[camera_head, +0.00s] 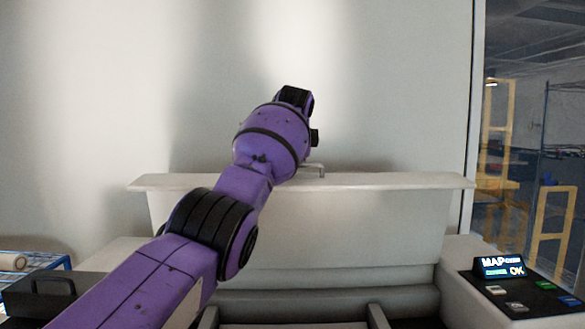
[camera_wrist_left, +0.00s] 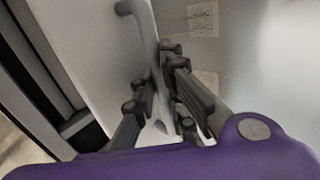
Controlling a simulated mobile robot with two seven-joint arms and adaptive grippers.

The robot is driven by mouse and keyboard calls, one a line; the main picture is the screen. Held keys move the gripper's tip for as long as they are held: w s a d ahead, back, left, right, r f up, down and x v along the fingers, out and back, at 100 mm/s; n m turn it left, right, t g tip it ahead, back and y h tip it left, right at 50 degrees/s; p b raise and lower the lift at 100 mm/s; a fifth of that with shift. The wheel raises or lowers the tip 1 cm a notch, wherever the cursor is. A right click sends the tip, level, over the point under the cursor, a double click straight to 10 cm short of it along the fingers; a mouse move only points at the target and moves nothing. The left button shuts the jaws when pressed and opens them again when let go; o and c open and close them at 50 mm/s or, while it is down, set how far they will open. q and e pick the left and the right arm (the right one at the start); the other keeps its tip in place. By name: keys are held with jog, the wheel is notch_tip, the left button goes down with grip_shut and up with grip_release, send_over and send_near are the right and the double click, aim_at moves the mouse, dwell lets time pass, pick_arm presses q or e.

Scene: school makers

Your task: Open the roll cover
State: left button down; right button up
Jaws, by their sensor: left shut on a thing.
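The roll cover (camera_head: 370,215) is a wide white panel on a white machine. It stands raised and tilted, its broad face toward me and its lip at the top. A small light handle (camera_head: 316,167) shows at its top edge, partly behind my purple left arm. In the left wrist view the grey handle (camera_wrist_left: 143,28) runs down between the fingers of my left gripper (camera_wrist_left: 157,75). The gripper is shut on the handle. In the head view my wrist hides these fingers. My right gripper is in neither view.
A control panel (camera_head: 520,290) with a lit display is at the right. A black box-like part (camera_head: 45,292) and a roll in a blue rack (camera_head: 15,262) are at the left. A pale wall stands close behind the cover; a window is at the right.

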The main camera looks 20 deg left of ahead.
pick_arm(q)
jog(key=shift+f, duration=0.1)
jog(key=c, duration=2.1)
grip_release()
jog(key=v, duration=1.2)
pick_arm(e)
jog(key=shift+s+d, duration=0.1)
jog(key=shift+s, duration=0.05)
